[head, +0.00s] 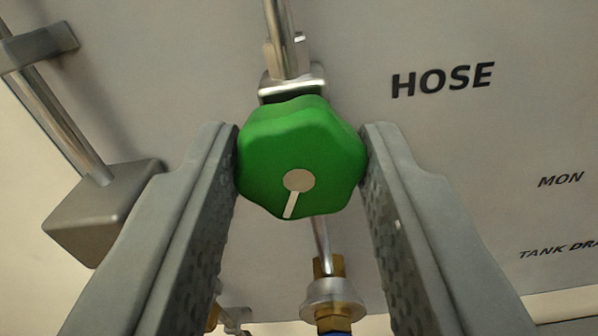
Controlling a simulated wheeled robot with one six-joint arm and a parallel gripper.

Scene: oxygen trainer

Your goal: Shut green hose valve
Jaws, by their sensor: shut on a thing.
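The green hose valve knob (302,150) is in the middle of the head view, on a metal pipe in front of a pale panel. It has a lobed rim, a light round centre and a light pointer line that points down and slightly left. My gripper (302,158) is shut on the knob, with one grey finger against its left side and the other against its right. The knob's sides are partly hidden by the fingertips.
The panel (480,170) carries the words HOSE, MON and a cut-off TANK DRA label. A grey metal block (100,210) with a slanted pipe stands at left. Below the knob is a brass fitting (330,290) with a blue part under it.

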